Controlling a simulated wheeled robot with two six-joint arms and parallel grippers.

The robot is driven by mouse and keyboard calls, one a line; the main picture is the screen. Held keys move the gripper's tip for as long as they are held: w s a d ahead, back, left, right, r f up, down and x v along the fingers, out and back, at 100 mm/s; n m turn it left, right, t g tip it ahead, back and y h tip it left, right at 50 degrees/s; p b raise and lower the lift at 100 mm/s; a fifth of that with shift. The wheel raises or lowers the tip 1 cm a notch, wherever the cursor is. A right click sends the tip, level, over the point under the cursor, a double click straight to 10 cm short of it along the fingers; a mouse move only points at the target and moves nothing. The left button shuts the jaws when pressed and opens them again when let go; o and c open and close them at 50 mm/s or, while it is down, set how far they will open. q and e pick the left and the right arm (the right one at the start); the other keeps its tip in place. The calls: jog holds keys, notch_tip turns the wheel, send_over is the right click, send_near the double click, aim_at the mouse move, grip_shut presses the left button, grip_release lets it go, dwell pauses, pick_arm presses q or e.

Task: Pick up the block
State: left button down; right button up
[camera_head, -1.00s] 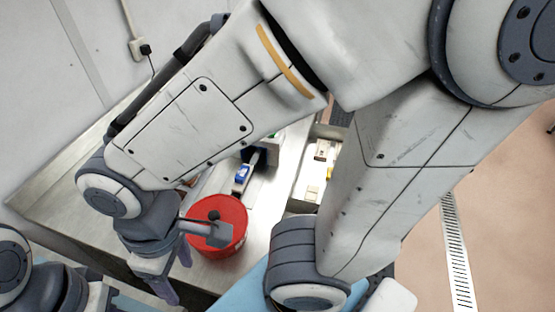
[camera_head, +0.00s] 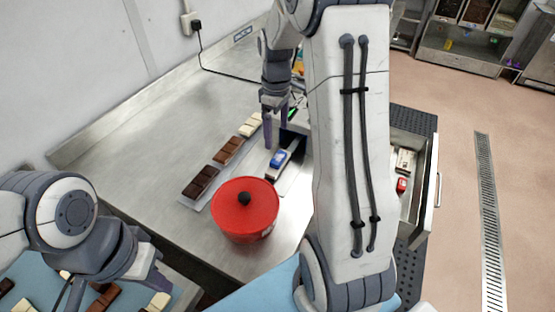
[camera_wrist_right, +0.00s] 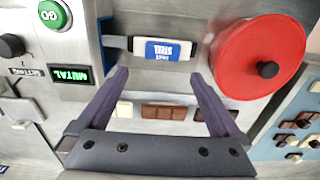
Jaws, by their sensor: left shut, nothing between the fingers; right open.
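A red lidded pot (camera_head: 245,210) stands close to the block. Several chocolate bars (camera_head: 228,151) lie in a row beside it. An open drawer (camera_head: 425,205) is at right. The table's left part is clear.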

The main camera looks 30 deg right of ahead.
aim_at(276, 156)
notch_tip(276, 156, down, 3)
jog(key=shift+a+f, duration=0.1)
notch_tip(276, 156, down, 4)
jog(key=shift+s+a+f+p, duration=0.1)
jog(key=shift+p, duration=0.65)
jog(key=shift+f, duration=0.5)
jog(key=c, duration=1.2)
jog(key=shift+r, duration=0.1)
jog(key=shift+c, duration=0.2)
